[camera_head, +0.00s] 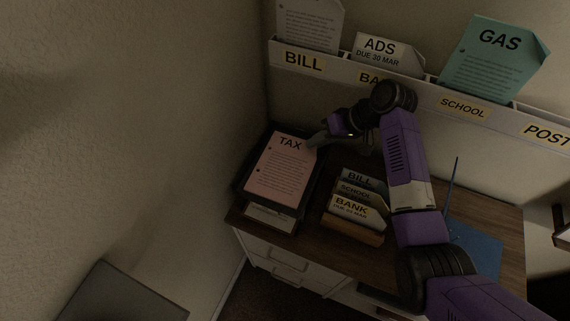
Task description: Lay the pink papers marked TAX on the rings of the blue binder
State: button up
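The pink papers (278,179) marked TAX lie flat on a dark tray (240,184) at the left end of the desk. My gripper (316,142) is at the papers' upper right corner, its fingers over or beside that edge. I cannot tell whether the fingers touch the papers or how far apart they are. The blue binder (482,250) lies on the right part of the desk, partly hidden behind my purple arm. Its rings cannot be made out. A thin blue upright piece (450,187) rises at its far side.
A box of upright cards (353,232) marked BILL, SCHOOL and BANK stands between tray and binder. A wall rack (420,92) with labelled slots holds papers, including ADS and a green GAS sheet (490,62). A wall bounds the left. White drawers (280,262) are below.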

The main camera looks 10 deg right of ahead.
grip_shut()
jog(key=shift+r, duration=0.1)
